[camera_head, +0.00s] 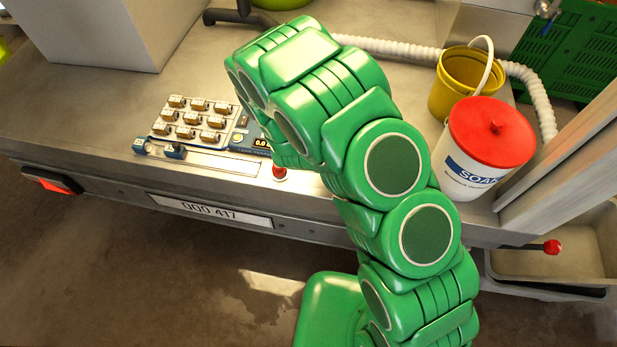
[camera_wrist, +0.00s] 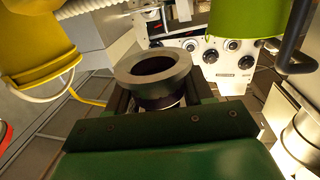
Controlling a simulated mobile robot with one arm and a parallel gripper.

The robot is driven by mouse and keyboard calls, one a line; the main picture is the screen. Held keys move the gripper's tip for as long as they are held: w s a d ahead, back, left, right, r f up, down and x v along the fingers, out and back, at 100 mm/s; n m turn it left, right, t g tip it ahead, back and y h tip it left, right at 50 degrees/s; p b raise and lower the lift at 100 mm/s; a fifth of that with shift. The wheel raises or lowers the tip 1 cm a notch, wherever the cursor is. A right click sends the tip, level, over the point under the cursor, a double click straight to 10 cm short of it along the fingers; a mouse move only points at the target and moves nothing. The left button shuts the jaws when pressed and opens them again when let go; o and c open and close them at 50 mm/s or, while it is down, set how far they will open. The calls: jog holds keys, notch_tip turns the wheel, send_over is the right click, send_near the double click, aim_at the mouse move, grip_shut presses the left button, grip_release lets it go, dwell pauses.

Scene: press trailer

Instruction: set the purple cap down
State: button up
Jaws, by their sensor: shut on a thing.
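In the wrist view, a round, ring-shaped piece (camera_wrist: 155,83) with a grey rim and a dark, purplish hollow sits between the jaws of my gripper (camera_wrist: 158,100). It looks like the purple cap, though little purple shows. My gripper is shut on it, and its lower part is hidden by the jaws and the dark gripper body. In the head view, my green arm hides both the gripper and the cap. What lies directly under the cap cannot be seen.
A keypad panel (camera_head: 200,120) with several blocks lies on the metal bench (camera_head: 100,105). A red button (camera_head: 279,173) is near its edge. A red-lidded SOAK bucket (camera_head: 490,135), a yellow bucket (camera_head: 450,95) and a white hose (camera_head: 400,48) are right. A knobbed panel (camera_wrist: 224,70) stands beyond the gripper.

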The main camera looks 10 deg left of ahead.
jog(key=s+a+f, duration=0.1)
jog(key=s+a, duration=0.2)
jog(key=s, duration=0.6)
jog(key=s+a+f+h, duration=0.1)
jog(key=s+a, duration=0.2)
jog(key=s, duration=0.7)
jog(key=shift+a+m, duration=0.2)
jog(key=shift+m, duration=0.2)
jog(key=shift+f, duration=0.15)
jog(key=shift+f, duration=4.7)
jog(key=shift+f, duration=0.15)
jog(key=o, duration=1.1)
